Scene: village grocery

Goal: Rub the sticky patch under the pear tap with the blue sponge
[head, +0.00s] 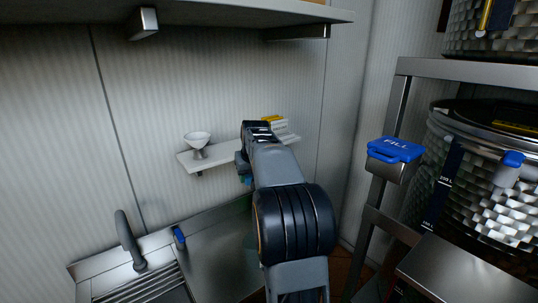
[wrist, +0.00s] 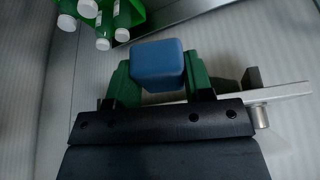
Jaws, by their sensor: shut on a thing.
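In the wrist view my gripper (wrist: 160,78) is shut on the blue sponge (wrist: 158,64), a rounded block held between its two green fingers. In the head view my arm covers most of the gripper (head: 245,178), and the sponge cannot be made out clearly. The gripper is at the small wall shelf, away from the drums on the right. I cannot tell which tap is the pear tap. No sticky patch is visible.
The wall shelf (head: 188,157) holds a white funnel (head: 197,143) and a pale stack (head: 281,126). A sink with a grey faucet (head: 130,240) is at lower left. A metal rack (head: 402,88) stands right. The wrist view shows several white-capped green bottles (wrist: 124,30) at upper left.

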